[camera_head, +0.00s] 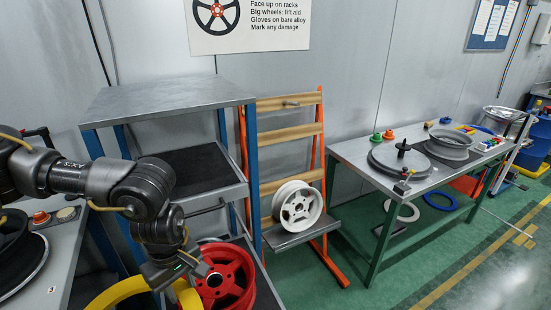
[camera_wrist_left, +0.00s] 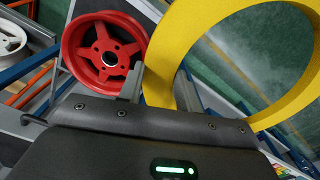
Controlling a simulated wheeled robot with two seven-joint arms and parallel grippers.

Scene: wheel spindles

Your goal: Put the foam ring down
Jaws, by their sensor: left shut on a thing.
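The foam ring is a thick yellow ring (camera_head: 118,291) at the lower left of the head view, partly cut off by the bottom edge. It fills the upper right of the left wrist view (camera_wrist_left: 163,50). My left gripper (camera_head: 189,277) is shut on its rim. The ring's band passes between the two grey fingers in the left wrist view (camera_wrist_left: 160,92). The ring is tilted in the grip, and a red wheel (camera_head: 225,278) lies close to it on the right. My right gripper is not in view.
A blue-framed rack (camera_head: 190,93) with a dark middle shelf (camera_head: 195,168) stands behind my left arm. A white wheel (camera_head: 298,206) sits on an orange stand's ledge. The right bench (camera_head: 345,152) carries wheels and small parts.

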